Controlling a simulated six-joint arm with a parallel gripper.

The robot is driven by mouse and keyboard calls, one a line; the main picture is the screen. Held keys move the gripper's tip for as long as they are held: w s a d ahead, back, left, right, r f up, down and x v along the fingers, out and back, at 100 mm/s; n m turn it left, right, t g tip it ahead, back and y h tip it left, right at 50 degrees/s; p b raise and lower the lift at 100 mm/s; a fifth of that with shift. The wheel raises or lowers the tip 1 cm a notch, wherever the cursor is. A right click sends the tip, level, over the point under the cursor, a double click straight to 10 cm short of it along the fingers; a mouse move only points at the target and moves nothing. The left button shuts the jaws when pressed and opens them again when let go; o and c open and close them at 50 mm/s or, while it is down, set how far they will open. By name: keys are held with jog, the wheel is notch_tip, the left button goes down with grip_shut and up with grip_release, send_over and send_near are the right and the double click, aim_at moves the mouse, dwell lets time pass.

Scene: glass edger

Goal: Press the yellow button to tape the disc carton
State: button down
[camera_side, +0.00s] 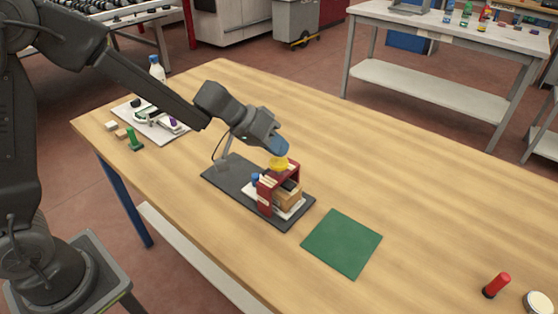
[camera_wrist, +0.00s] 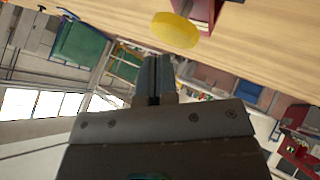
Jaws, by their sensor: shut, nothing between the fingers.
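The yellow button (camera_side: 279,162) sits on top of a dark red frame (camera_side: 266,196) over the dark base plate (camera_side: 230,180). The disc carton (camera_side: 288,194), a tan box, is inside the frame, partly hidden by its red post. My gripper (camera_side: 283,148) is just above the button in the side view; I cannot tell whether it touches. In the wrist view my gripper (camera_wrist: 156,62) is shut with nothing between its fingers. The yellow button (camera_wrist: 175,30) shows there beyond the fingertips, slightly right, with part of the red frame (camera_wrist: 200,10) behind it.
A green mat (camera_side: 341,243) lies right of the base plate. A red marker-like object (camera_side: 496,285) and a round tin (camera_side: 540,302) are at the lower right. A white tray (camera_side: 160,131) with small items, a green piece (camera_side: 134,140) and blocks are at the left. The table's far side is clear.

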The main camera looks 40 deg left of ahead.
aim_at(278, 160)
jog(key=shift+r, duration=0.25)
jog(key=shift+r, duration=2.45)
jog(key=s+a+r+y, duration=0.1)
jog(key=s+a+y, duration=0.1)
jog(key=s, duration=0.6)
jog(key=s+a+r+y, duration=0.2)
jog(key=s+a, duration=0.1)
jog(key=s, duration=0.6)
jog(key=s+a+r+y, duration=0.2)
jog(key=s+a+y, duration=0.1)
jog(key=s, duration=0.6)
jog(key=shift+a+n, duration=0.3)
jog(key=shift+a, duration=0.05)
